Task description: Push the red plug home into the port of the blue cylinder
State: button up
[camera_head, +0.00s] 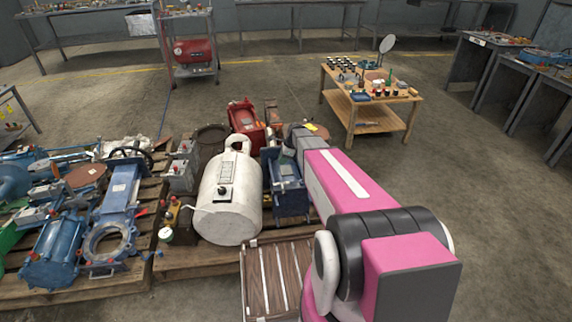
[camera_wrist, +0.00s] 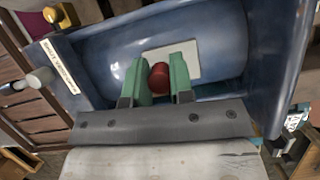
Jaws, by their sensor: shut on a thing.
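In the wrist view the blue cylinder (camera_wrist: 215,40) fills most of the picture as a curved, glossy blue body. A pale square plate (camera_wrist: 190,56) lies on it. My gripper (camera_wrist: 159,72) has green fingers and is shut on the red plug (camera_wrist: 158,80), in front of that plate. The plug's far end and the port are hidden, so I cannot tell whether the plug is in the port. In the head view a blue body (camera_head: 290,190), probably the same cylinder, stands partly behind my pink arm. My gripper does not show clearly there.
A big white tank (camera_head: 228,200) stands close left of the blue body on the pallet. A red machine (camera_head: 246,122) is behind. A slatted wooden crate (camera_head: 276,275) is in front. A wooden table (camera_head: 366,112) with small items stands farther back, with open floor around it.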

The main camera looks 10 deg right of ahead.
jog(key=s+a+r, duration=0.3)
jog(key=a+r, duration=0.3)
jog(key=a, duration=0.3)
jog(key=shift+s, duration=0.3)
jog(key=shift+d, duration=0.1)
